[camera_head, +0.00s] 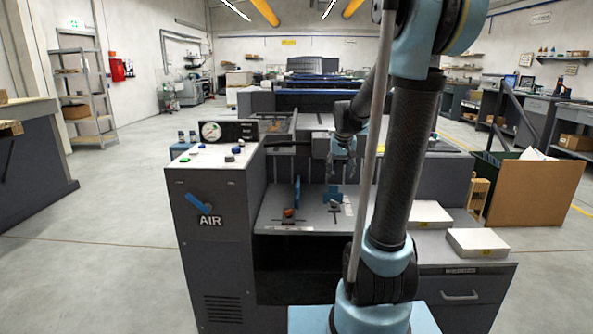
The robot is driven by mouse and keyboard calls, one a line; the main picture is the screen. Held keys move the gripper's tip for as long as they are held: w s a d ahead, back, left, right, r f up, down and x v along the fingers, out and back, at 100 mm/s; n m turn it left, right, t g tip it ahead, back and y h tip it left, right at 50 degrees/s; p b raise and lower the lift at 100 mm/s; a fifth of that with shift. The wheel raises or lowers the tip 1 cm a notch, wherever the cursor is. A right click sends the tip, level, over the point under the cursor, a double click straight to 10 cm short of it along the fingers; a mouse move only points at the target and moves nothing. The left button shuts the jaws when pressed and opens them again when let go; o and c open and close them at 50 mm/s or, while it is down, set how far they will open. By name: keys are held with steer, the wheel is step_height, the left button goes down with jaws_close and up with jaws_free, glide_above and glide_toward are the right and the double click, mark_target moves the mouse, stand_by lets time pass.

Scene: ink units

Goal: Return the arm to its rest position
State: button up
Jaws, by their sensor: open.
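My arm rises in front of the camera at the right of centre, with a dark forearm and light-blue joints. Its far part reaches away over the machine bench, and my gripper (341,172) hangs above the grey work surface (270,222). The gripper is small in this view; its fingers are apart and I see nothing between them. Below it on the surface stand a blue upright part (297,191) and a blue fixture (332,195). My arm hides part of the bench to the right.
A grey cabinet marked AIR (215,250) with a blue lever (203,206) and a gauge stands left of the surface. White boxes (477,241) lie on the drawer unit (465,285) at right. A cardboard panel (535,190) stands further right. The floor at left is clear.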

steer(key=s+f, duration=0.3)
steer(key=s, duration=0.8)
steer(key=s+f+g, duration=0.1)
steer(key=s+f, duration=0.2)
steer(key=s, duration=0.8)
steer(key=s+f, duration=0.4)
steer(key=s, duration=0.6)
steer(key=shift+s+n+g, duration=0.4)
steer(key=shift+w+f, duration=0.15)
steer(key=shift+w, duration=0.35)
